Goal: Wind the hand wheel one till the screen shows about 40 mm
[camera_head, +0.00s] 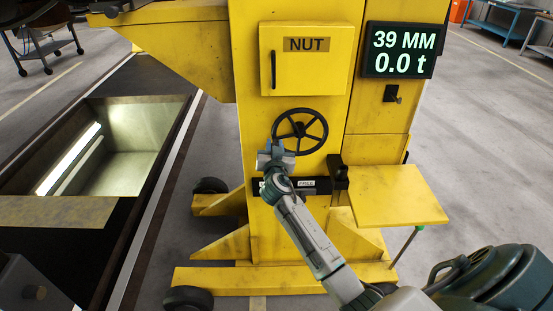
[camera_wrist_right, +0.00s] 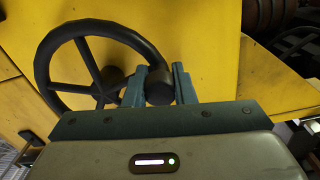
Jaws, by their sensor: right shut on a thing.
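The black hand wheel (camera_head: 322,127) is mounted on the front of the yellow lifting column (camera_head: 258,220). The screen (camera_head: 399,51) at the upper right of the column reads 39 MM and 0.0 t. My right gripper (camera_head: 272,150) is at the lower left of the wheel's rim. In the right wrist view the wheel (camera_wrist_right: 47,65) fills the upper left, and its dark round handle knob (camera_wrist_right: 159,88) sits between the two blue-grey fingers of my right gripper (camera_wrist_right: 159,85), which is shut on it. My left gripper is not in view.
A yellow box marked NUT (camera_head: 305,75) is above the wheel. A small label reading FREE (camera_head: 307,183) is below it. A yellow side shelf (camera_head: 400,196) juts out at the right. An open floor pit (camera_head: 60,212) lies to the left.

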